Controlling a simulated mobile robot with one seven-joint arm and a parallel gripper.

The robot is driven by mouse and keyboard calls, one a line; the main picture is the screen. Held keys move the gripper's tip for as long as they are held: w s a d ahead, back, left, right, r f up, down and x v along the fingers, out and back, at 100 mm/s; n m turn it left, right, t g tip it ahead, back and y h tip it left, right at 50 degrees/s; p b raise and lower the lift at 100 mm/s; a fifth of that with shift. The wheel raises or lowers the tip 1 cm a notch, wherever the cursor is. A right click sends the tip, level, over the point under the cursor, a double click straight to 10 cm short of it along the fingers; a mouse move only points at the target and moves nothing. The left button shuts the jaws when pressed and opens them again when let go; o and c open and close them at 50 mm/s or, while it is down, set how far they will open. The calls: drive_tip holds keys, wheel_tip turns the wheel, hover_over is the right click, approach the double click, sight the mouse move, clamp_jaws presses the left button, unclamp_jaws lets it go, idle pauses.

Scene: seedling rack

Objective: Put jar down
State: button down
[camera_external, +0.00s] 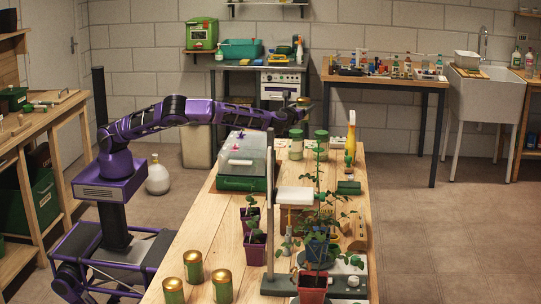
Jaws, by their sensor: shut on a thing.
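My purple arm reaches across the bench to the right, and my gripper (300,111) is over the far part of the wooden bench (203,216). It is shut on a small jar, whose gold lid (304,101) shows at the gripper's end. The jar's body is mostly hidden and too small to make out. It is held above the bench top, over two jars with green lids, a left one (296,148) and a right one (321,149). Three jars with gold lids, one of them the upper jar (193,268), stand at the near left end of the bench.
A clear-lidded green propagator (241,183) stands under my forearm. A stand with a tall upright post (270,215), potted seedlings (313,287) and a white block (295,196) fill the bench's right middle. A yellow bottle (351,132) stands at the far right. The left middle is clear.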

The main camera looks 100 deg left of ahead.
drive_tip(key=s+a+r+n+g+y, duration=0.1)
drive_tip(key=s+a+r+n+g, duration=0.15)
drive_tip(key=a+r+g, duration=0.2)
drive_tip(key=shift+t, duration=0.45)
drive_tip(key=f, duration=0.9)
drive_tip(key=f+b, duration=0.1)
drive_tip(key=f, duration=1.8)
drive_tip(key=shift+s+a+f+b, duration=0.1)
drive_tip(key=shift+a+f+b, duration=0.2)
drive_tip(key=shift+a+f, duration=0.1)
drive_tip(key=shift+f, duration=0.1)
drive_tip(key=shift+c, duration=0.2)
unclamp_jaws()
drive_tip(key=d, duration=0.4)
drive_tip(key=s+d, duration=0.1)
drive_tip(key=d, duration=0.7)
drive_tip(key=shift+s, duration=0.4)
drive_tip(key=shift+a, duration=0.1)
